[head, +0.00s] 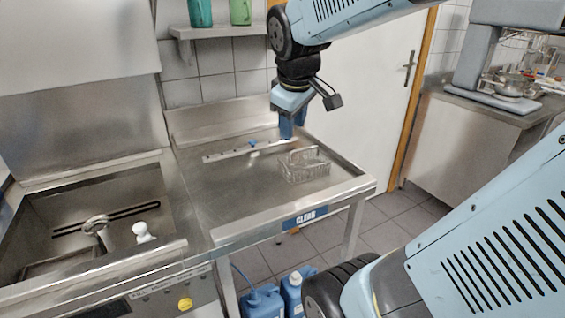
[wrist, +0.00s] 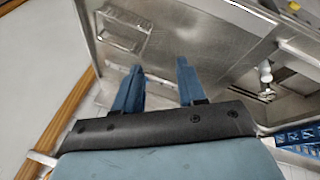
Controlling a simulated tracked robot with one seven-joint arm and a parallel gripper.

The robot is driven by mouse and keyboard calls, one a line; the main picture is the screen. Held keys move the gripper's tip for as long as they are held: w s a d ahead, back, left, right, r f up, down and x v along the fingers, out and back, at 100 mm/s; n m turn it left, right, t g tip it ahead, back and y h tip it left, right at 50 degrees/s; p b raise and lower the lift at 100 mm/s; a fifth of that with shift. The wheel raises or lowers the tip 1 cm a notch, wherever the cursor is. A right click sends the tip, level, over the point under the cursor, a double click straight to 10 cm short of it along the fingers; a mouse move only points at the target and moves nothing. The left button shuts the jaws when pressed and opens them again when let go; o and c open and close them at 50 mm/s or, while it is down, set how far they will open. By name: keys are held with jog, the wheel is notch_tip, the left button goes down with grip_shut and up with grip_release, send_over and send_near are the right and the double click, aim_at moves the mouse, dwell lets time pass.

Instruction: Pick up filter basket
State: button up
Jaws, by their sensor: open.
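A wire basket (head: 305,168), the one basket-like thing I can make out, sits on the steel drain table (head: 225,190) near its right side. In the wrist view the basket (wrist: 122,32) is at the upper left, beyond my fingers and apart from them. My gripper (head: 286,130) points down above the back right part of the table, behind the basket in the head view. In the wrist view my gripper (wrist: 159,66) has its two blue fingers apart with nothing between them.
Blue canisters (head: 263,300) stand below. The table's left half is clear.

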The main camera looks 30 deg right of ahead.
jog(key=w+d+f+n+g+h, duration=0.1)
jog(key=w+d+f+n+h, duration=0.15)
jog(key=w+d+n, duration=0.5)
jog(key=n+g, duration=0.1)
jog(key=n, duration=0.3)
send_near(304, 149)
jog(key=shift+x, duration=5.35)
jog(key=shift+w, duration=0.15)
grip_shut()
jog(key=shift+r, duration=0.1)
